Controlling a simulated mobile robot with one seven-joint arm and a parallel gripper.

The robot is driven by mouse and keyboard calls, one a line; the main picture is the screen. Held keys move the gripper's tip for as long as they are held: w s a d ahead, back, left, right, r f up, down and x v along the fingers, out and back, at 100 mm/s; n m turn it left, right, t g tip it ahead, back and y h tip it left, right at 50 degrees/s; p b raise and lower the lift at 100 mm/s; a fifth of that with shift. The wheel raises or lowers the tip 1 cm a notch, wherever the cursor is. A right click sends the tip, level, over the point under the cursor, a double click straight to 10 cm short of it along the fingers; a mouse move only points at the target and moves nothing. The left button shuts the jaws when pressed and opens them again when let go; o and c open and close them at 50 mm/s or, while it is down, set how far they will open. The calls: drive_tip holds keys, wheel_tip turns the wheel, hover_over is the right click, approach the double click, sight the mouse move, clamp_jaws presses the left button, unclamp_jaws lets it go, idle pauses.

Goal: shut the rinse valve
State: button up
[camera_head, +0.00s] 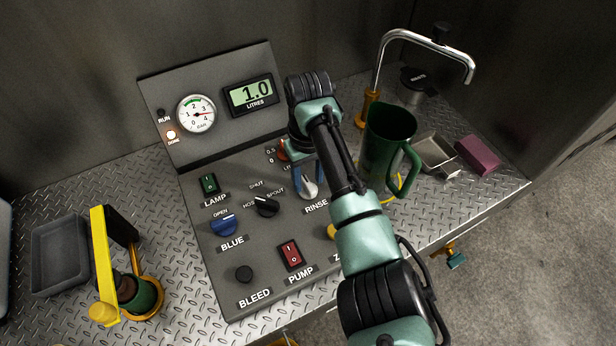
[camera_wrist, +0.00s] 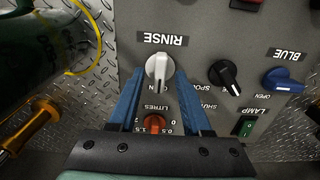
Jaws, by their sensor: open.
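The rinse valve is a pale grey knob (camera_head: 309,188) above the RINSE label on the sloping control panel (camera_head: 228,265). In the wrist view the knob (camera_wrist: 159,68) shows between my fingertips, its lever lying lengthwise toward my palm. Its end covers part of a small label, so I cannot read its marked position. My gripper (camera_head: 307,172) is open, its blue fingers reaching down to the panel on either side of the knob. In the wrist view my gripper (camera_wrist: 160,78) has a gap at each side of the lever; whether it touches the panel is unclear.
The red LITRES knob (camera_wrist: 155,123) lies under my palm. A black HOSE/SPOUT selector (camera_head: 266,206) and blue valve (camera_head: 224,225) sit left of the rinse knob. A green jug (camera_head: 385,145) stands close right, near the spout pipe (camera_head: 378,68). The gauge (camera_head: 196,113) stands behind.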

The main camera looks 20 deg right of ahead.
drive_tip(key=shift+f, duration=0.6)
clamp_jaws()
